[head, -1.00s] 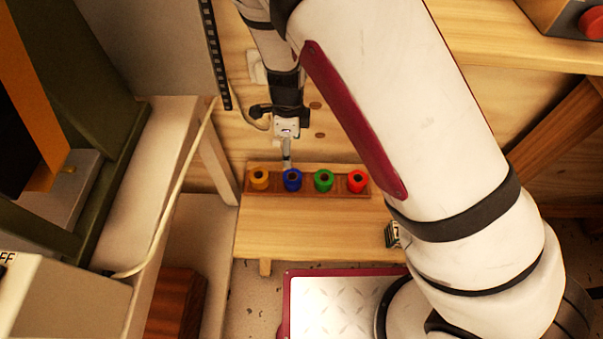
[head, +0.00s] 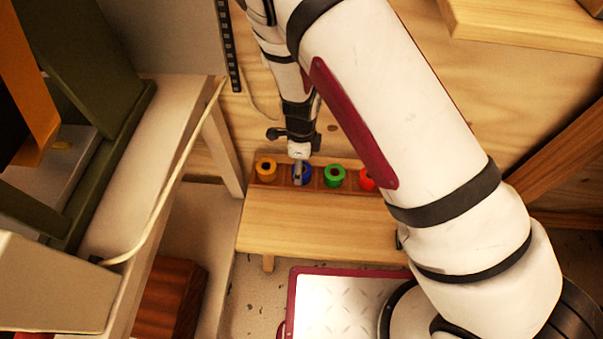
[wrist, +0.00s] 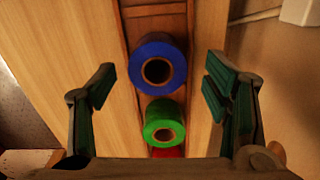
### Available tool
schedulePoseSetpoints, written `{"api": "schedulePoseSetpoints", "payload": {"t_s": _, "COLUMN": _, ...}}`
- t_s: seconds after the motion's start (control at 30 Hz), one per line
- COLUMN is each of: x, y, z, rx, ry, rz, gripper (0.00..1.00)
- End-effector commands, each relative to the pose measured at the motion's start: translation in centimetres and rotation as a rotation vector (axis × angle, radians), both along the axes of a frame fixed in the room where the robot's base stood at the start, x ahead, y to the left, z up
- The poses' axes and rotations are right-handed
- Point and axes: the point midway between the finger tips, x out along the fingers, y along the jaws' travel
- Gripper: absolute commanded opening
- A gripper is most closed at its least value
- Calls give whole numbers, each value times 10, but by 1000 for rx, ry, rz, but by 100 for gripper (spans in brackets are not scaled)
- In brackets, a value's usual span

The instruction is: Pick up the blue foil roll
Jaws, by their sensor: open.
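The blue foil roll (head: 302,175) stands second from the left in a row on a dark wooden rack (head: 291,182). In the wrist view the blue roll (wrist: 158,72) shows its hollow end, in the space between the fingers and a little beyond the tips. My gripper (head: 298,172) is at the blue roll in the head view and partly covers it. In the wrist view my gripper (wrist: 157,86) is open and empty, with one finger on each side of the row. I cannot tell how far above the roll the tips are.
The rack is on a low wooden bench (head: 310,225) whose front is clear.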

Motion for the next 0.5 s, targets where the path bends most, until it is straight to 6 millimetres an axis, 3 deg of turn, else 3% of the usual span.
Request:
{"api": "schedulePoseSetpoints", "payload": {"t_s": 0.03, "x": -2, "y": -1, "z": -12, "rx": -1, "ry": 3, "rz": -1, "gripper": 70}}
{"api": "schedulePoseSetpoints", "payload": {"t_s": 0.2, "x": -2, "y": -1, "z": -32, "rx": -1, "ry": 1, "rz": 0, "gripper": 70}}
{"api": "schedulePoseSetpoints", "payload": {"t_s": 0.43, "x": -2, "y": 0, "z": -33, "rx": 0, "ry": 0, "rz": 0, "gripper": 70}}
{"api": "schedulePoseSetpoints", "payload": {"t_s": 0.5, "x": -2, "y": 0, "z": -33, "rx": 0, "ry": 0, "rz": 0, "gripper": 56}}
